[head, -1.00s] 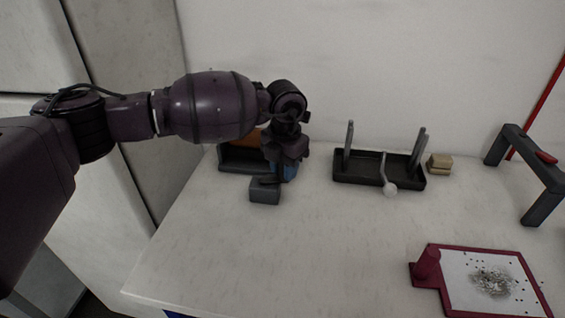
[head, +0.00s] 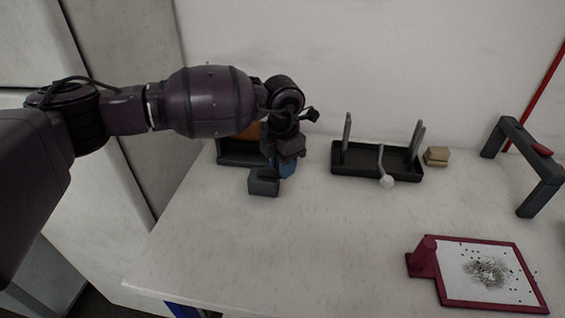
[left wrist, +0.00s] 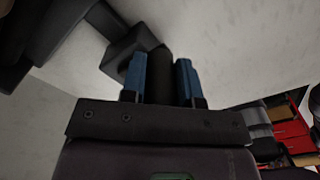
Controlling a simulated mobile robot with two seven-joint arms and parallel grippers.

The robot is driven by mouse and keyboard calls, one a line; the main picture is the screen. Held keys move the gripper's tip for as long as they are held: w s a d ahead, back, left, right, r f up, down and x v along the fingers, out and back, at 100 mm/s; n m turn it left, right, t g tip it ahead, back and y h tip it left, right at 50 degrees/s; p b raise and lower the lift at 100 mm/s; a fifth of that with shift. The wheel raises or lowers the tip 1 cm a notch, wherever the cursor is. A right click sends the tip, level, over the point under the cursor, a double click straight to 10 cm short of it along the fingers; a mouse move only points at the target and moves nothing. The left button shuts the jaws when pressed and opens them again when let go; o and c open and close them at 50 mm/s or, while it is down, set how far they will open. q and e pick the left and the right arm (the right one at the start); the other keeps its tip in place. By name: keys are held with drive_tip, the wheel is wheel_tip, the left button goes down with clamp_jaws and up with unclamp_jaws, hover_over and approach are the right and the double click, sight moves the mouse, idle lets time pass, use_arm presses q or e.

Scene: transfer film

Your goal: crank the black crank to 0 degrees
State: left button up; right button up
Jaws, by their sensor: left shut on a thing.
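My left gripper (head: 287,168) has blue fingers and points down at the back left of the table. In the left wrist view, the gripper (left wrist: 161,75) is shut around a dark upright grip (left wrist: 160,66), which looks like the handle of the black crank. A dark grey block-like part of the crank (left wrist: 122,52) sits beside the fingers there. In the head view this dark part (head: 263,183) shows just left of and in front of the fingers. The handle is mostly hidden by the wrist in the head view. My right gripper is not in view.
Behind the gripper stands a dark open box (head: 232,158) with an orange part. To the right are a black tray (head: 347,171) with uprights and a pale-knobbed lever, small tan blocks (head: 436,156), a dark frame (head: 540,170) and a red-rimmed board (head: 480,305). The middle of the table is clear.

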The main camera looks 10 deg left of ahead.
use_arm(q)
drive_tip(key=o, duration=0.9)
drive_tip(key=shift+r, duration=0.1)
wheel_tip(320, 180, up, 11)
drive_tip(key=shift+f+p, duration=0.2)
drive_tip(key=shift+p, duration=0.15)
